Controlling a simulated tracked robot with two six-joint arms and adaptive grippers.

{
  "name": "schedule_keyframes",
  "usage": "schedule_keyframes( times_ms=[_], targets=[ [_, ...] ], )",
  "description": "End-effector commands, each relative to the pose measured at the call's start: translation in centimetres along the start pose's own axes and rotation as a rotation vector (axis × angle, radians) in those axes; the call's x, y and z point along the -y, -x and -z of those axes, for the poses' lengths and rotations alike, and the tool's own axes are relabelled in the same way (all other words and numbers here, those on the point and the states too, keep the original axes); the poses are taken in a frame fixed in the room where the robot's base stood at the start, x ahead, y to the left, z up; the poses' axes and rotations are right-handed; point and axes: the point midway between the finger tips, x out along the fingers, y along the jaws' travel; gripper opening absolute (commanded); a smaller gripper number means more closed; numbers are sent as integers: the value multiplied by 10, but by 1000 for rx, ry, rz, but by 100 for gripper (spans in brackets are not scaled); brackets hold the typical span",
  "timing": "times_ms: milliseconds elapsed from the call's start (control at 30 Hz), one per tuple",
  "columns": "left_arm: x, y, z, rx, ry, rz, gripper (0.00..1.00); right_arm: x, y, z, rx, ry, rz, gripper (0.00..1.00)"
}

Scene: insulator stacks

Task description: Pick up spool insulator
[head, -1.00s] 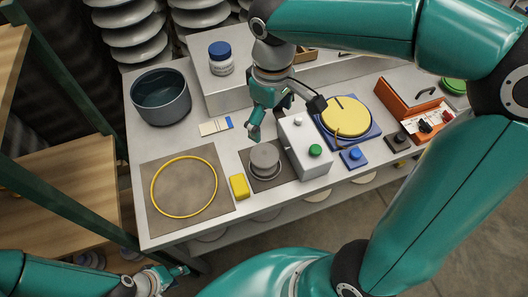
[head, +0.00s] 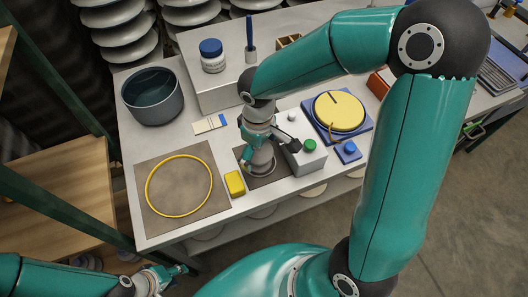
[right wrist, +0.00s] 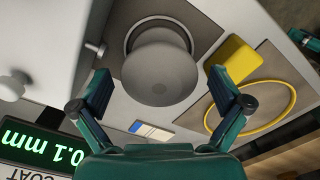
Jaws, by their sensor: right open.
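The grey spool insulator (right wrist: 158,68) stands upright on a dark square mat (right wrist: 195,25) in the right wrist view, its round top facing the camera. It shows in the head view (head: 262,169), where my right gripper partly hides it. My right gripper (right wrist: 161,84) is open, with one finger to each side of the insulator's near end in the wrist view. I see no clear contact. In the head view the right gripper (head: 257,152) is right over the insulator. My left gripper (head: 174,272) is low at the bottom left, away from the bench; its jaw opening is unclear.
A yellow block (head: 234,183) sits close left of the insulator, beside a mat with a yellow ring (head: 179,187). A white box with a green button (head: 309,146) stands close right. A dark pot (head: 152,96) and a blue-capped jar (head: 212,56) are behind.

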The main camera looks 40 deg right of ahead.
Motion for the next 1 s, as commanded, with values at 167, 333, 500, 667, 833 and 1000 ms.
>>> schedule_keyframes(
  times_ms=[167, 333, 500, 667, 833, 1000],
  targets=[
    [0, 0, 0, 0, 0, 0, 40, 0, -7, 0, -1, 1, 0, 100],
    [0, 0, 0, 0, 0, 0, 40, 0, -7, 0, -1, 1, 0, 95],
    [0, 0, 0, 0, 0, 0, 40, 0, -7, 0, -1, 1, 0, 67],
    [0, 0, 0, 0, 0, 0, 40, 0, -7, 0, -1, 0, 0, 40],
    [0, 0, 0, 0, 0, 0, 40, 0, -6, 0, -2, 0, 0, 14],
    [0, 0, 0, 0, 0, 0, 40, 0, -6, 0, -2, 0, 0, 14]
  ],
)
